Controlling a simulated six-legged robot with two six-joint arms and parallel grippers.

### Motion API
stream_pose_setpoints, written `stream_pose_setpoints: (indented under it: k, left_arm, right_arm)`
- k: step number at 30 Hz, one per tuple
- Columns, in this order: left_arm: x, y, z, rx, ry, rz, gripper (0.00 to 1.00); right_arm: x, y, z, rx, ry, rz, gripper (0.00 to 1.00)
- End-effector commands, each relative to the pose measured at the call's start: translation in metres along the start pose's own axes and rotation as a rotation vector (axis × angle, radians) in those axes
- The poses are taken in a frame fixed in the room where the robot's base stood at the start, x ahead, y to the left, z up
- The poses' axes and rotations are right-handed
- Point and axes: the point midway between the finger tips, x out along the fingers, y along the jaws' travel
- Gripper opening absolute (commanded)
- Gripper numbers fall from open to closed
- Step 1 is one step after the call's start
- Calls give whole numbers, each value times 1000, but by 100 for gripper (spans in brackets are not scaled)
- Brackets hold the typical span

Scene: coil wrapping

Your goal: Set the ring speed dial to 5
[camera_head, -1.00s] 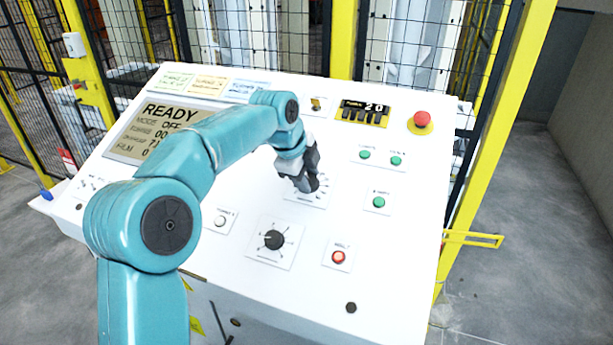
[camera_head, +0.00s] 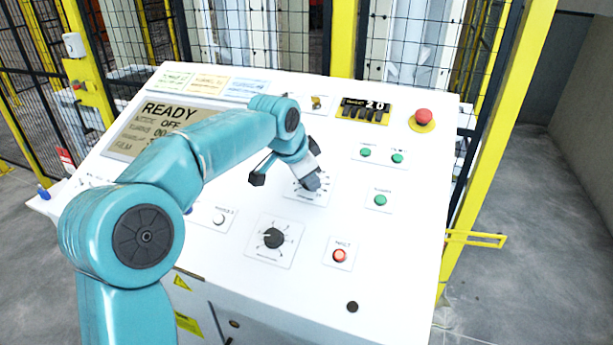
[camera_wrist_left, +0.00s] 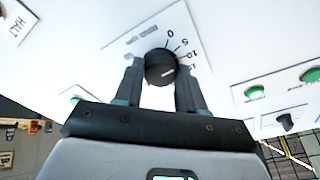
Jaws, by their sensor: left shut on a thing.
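The ring speed dial is a black round knob with a white mark (camera_wrist_left: 160,67) on a white label plate, in the left wrist view. Its scale reads 0, 5, 10 and a higher, partly covered number. The white mark points right, below the 10, near that covered number. My left gripper (camera_head: 313,183) is shut on the knob, one finger on each side, also seen in the left wrist view (camera_wrist_left: 160,85). In the head view the gripper hides most of the knob, and its plate (camera_head: 318,198) shows around the fingertips. My right gripper is not in view.
Another black dial (camera_head: 273,238) sits lower on the sloped white panel (camera_head: 400,270). A red button (camera_head: 339,256), green buttons (camera_head: 380,200) and a red mushroom stop (camera_head: 423,117) are to the right. The display (camera_head: 160,128) reads READY. Yellow-framed fencing stands behind.

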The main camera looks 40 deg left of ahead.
Motion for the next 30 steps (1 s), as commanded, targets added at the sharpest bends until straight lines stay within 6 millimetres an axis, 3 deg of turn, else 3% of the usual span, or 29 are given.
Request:
stream_pose_setpoints:
  k: [12,30]
  left_arm:
    - [3,4,1,-200,-6,-20,9]
    - [3,3,1,-234,-5,-27,9]
  right_arm:
    - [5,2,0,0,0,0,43]
    - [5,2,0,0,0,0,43]
